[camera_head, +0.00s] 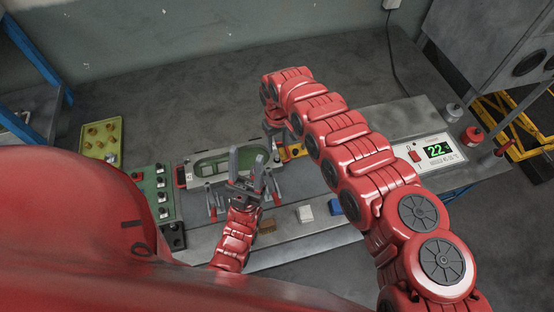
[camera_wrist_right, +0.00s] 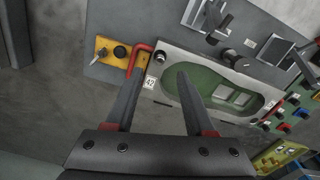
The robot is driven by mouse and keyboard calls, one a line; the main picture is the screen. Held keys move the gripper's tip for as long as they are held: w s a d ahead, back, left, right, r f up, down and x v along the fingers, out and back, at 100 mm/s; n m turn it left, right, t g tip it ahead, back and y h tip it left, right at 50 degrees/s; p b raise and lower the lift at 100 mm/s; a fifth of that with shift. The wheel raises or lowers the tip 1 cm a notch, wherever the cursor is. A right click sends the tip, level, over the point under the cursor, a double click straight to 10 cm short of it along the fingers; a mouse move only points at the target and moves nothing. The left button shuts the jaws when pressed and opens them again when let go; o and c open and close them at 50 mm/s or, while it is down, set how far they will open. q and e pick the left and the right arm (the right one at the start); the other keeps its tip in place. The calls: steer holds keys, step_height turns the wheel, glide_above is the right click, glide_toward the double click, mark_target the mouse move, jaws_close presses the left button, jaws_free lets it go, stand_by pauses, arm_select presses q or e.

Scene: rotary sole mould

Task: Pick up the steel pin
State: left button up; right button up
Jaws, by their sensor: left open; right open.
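No steel pin stands out with certainty. In the right wrist view a yellow block (camera_wrist_right: 112,50) carries small dark round parts, and a red L-shaped handle (camera_wrist_right: 140,52) stands beside it; I cannot tell whether either belongs to the pin. My right gripper (camera_wrist_right: 163,74) is open and empty, its fingertips over the near end of the mould, with the left finger close to the red handle.
The mould (camera_head: 218,163) has a green sole-shaped cavity, also in the wrist view (camera_wrist_right: 222,98). A green button panel (camera_head: 153,195) and a yellow-green tray of knobs (camera_head: 102,137) lie left. A white display box (camera_head: 430,155) stands right. White (camera_head: 306,214) and blue blocks (camera_head: 335,206) lie in front.

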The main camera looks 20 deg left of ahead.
mark_target(277, 156)
steer(key=f+b, duration=0.2)
steer(key=f, duration=0.1)
steer(key=f+b, duration=0.3)
steer(key=f, duration=0.1)
steer(key=shift+w+a+f+b, duration=0.1)
steer(key=shift+a+f+b, duration=0.1)
steer(key=shift+f+b, duration=0.1)
steer(key=shift+r, duration=0.15)
steer(key=shift+c, duration=0.4)
jaws_close()
